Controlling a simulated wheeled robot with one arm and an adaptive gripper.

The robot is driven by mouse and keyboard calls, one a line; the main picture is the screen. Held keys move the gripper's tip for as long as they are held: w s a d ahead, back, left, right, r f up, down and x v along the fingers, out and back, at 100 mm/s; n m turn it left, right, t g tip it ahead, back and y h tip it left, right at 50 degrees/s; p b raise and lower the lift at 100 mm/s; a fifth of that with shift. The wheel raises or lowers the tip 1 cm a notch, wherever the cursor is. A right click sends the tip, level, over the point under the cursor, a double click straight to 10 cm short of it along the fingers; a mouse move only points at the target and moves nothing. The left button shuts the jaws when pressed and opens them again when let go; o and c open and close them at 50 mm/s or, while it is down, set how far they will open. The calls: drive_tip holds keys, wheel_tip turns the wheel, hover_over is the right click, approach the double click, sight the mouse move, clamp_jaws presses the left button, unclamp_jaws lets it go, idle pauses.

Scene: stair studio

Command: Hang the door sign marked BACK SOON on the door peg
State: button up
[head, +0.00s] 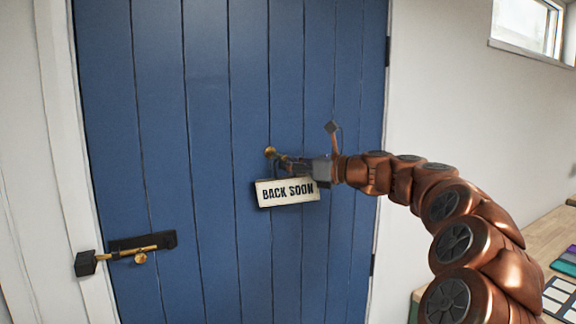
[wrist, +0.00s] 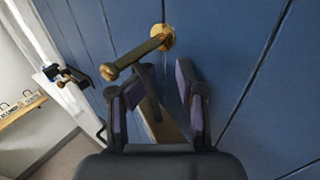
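The white BACK SOON sign (head: 287,192) is at the blue door, just below and right of the brass-ended door peg (head: 270,152), tilted slightly. In the wrist view the peg (wrist: 138,58) sticks out from a round brass plate. The sign's dark strap (wrist: 149,95) runs down from the peg and appears looped over it; the exact contact is partly hidden. The sign (wrist: 172,128) shows edge-on below. My gripper (head: 290,163) is just above the sign. In the wrist view its purple-padded fingers (wrist: 165,88) are apart, on either side of the strap, and do not appear clamped.
The blue door (head: 210,80) fills the middle. A bolt (head: 142,248) is at its lower left. A wooden worktop (head: 545,245) with coloured pieces is at right. A shelf (wrist: 22,112) with small signs shows at left in the wrist view.

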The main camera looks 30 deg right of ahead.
drive_tip(key=v, duration=0.8)
